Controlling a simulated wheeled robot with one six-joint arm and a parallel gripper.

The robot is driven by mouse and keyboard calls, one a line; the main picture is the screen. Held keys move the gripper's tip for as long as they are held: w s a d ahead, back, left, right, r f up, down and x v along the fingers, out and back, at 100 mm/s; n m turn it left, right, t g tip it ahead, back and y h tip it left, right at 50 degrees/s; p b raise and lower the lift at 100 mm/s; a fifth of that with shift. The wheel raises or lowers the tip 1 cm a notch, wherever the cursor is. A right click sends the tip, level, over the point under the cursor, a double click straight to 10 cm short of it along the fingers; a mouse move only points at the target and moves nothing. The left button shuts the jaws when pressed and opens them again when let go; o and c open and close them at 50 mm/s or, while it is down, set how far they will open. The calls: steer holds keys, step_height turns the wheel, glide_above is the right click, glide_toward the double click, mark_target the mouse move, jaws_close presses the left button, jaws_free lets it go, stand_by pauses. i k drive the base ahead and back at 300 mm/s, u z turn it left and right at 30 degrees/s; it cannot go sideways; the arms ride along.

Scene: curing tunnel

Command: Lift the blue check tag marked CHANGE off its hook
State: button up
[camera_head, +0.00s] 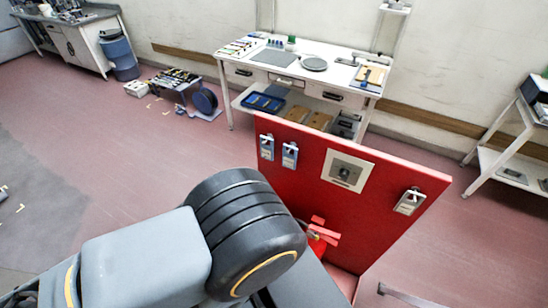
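A red upright panel (385,225) stands right of the middle of the head view. A greyish tag (410,202) hangs near the panel's right edge. The lettering is too small to read, so I cannot tell which tag is marked CHANGE. My arm's grey and black links fill the lower left and cover the panel's lower left part. My gripper is not in view.
A pale square plate (346,170) is fixed between the tags. A red extinguisher-like object (320,235) is partly hidden behind my arm. A white workbench (310,62) stands behind the panel, and another table (500,150) at the far right. Floor left of the panel is open.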

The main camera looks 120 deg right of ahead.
mark_target(289, 161)
steer(key=z, duration=3.7)
steer(key=k, duration=0.1)
steer(key=z, duration=0.8)
